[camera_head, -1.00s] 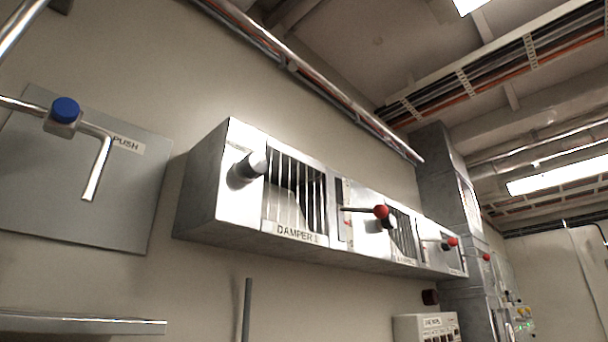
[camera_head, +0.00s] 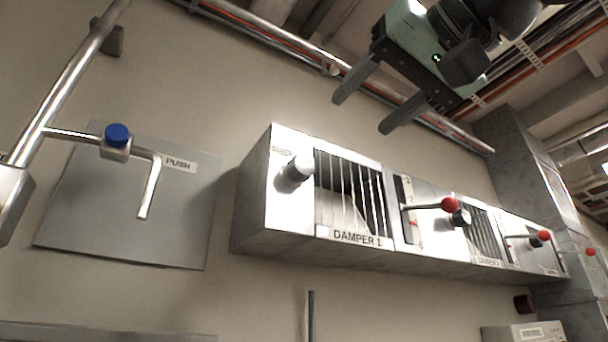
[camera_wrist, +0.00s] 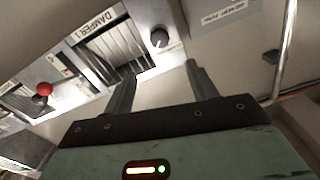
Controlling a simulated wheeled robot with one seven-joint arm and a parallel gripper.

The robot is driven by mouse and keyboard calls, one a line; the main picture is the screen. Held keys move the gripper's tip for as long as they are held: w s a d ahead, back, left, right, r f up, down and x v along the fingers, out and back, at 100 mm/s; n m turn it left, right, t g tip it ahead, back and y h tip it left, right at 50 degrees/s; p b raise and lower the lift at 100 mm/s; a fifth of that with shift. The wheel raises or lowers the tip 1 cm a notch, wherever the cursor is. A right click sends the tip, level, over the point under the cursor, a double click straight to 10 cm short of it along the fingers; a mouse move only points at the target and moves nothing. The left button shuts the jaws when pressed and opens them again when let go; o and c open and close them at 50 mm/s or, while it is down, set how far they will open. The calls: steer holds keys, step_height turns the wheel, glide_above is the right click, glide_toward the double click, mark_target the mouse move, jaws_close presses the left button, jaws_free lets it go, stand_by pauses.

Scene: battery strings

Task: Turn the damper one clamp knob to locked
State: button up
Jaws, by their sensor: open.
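My gripper (camera_head: 366,108) is at the upper right of the head view, above the box. It is open and empty, its two dark fingers apart from the knob. In the wrist view my gripper (camera_wrist: 162,70) points toward the box. The knob's exact setting cannot be read.
Red-ball levers (camera_head: 450,204) stick out along the box to the right. A plate marked PUSH (camera_head: 180,215) with a blue-capped handle (camera_head: 117,135) is on the wall at left. A pipe (camera_head: 300,46) runs along the wall above the box.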

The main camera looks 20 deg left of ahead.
mark_target(305, 164)
steer(key=p+x, duration=0.5)
steer(key=x, duration=0.9)
steer(key=shift+w+a+p, duration=0.25)
steer(key=shift+a+p, duration=0.05)
steer(key=shift+p, duration=0.05)
steer(key=shift+x, duration=0.8)
steer(key=shift+f, duration=0.1)
steer(key=c, duration=1)
